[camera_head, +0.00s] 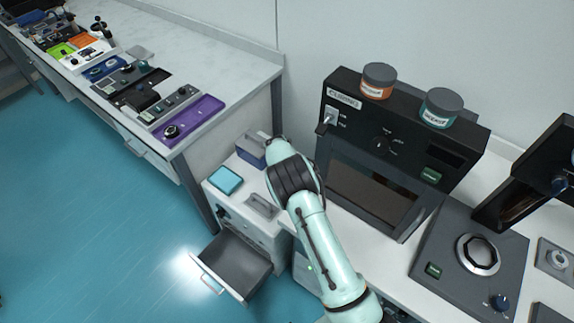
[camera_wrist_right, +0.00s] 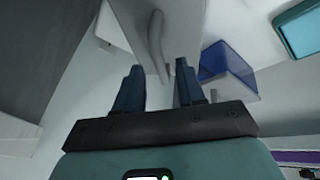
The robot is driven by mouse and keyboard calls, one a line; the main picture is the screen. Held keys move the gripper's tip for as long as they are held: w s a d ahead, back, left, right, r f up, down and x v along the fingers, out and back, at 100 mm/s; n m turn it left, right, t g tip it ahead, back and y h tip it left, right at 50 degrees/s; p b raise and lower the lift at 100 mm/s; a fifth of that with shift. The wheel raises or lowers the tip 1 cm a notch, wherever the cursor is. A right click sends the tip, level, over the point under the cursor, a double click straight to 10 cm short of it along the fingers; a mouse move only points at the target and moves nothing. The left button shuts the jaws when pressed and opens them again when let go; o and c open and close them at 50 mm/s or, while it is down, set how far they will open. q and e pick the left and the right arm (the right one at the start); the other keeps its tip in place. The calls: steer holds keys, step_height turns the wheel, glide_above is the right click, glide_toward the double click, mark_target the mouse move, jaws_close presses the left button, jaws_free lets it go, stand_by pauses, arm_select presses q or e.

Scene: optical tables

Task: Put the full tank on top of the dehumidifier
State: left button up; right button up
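The dehumidifier appears to be the pale cabinet (camera_head: 232,222) with its dark drawer (camera_head: 235,262) pulled open. A blue box (camera_head: 250,148), apparently the tank, stands behind the teal pad, partly hidden by my right arm. It also shows in the right wrist view (camera_wrist_right: 226,66), right of my fingers. I cannot tell whether it is full. A grey handle (camera_head: 262,205) is on the cabinet top. My right gripper (camera_wrist_right: 158,85) is open, with a pale handle (camera_wrist_right: 157,42) beyond the gap between its fingers. In the head view my own wrist hides the fingers. My left gripper is out of view.
A teal pad (camera_head: 225,180) lies on the cabinet top. A black oven (camera_head: 370,185) stands right of my arm, with an orange-labelled jar (camera_head: 378,82) and a teal-labelled jar (camera_head: 440,108) on it. A hotplate (camera_head: 468,262) is farther right. Open floor (camera_head: 90,220) lies left.

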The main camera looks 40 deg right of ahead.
steer(key=v, duration=1)
steer(key=shift+b, duration=0.3)
steer(key=shift+s+a+f, duration=0.1)
